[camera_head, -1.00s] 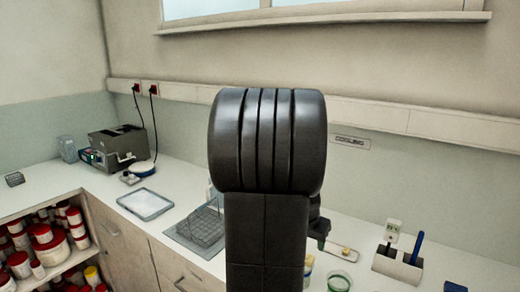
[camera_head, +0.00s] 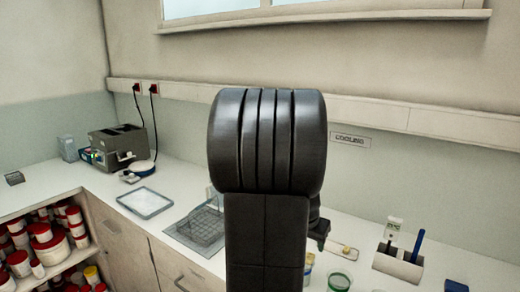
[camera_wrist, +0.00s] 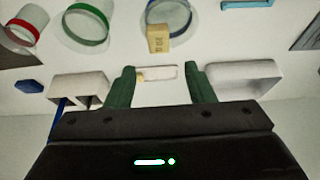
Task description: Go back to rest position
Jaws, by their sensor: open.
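My gripper (camera_wrist: 160,84) shows in the wrist view as two dark green fingers set wide apart on a black body. It is open, with nothing held between the fingers. Beyond the gap lies a small white plate with a tan end (camera_wrist: 158,73) on the worktop. In the head view my black arm stands upright in the middle and hides part of the counter; only a dark piece of the wrist shows at its right side.
A white holder (camera_head: 398,263) with a blue pen and a green-ringed dish (camera_head: 340,281) stand right of my arm. A wire rack (camera_head: 203,226), a tray (camera_head: 145,202) and a grey machine (camera_head: 118,147) are left. A beaker with a blue ring (camera_wrist: 168,16) shows in the wrist view.

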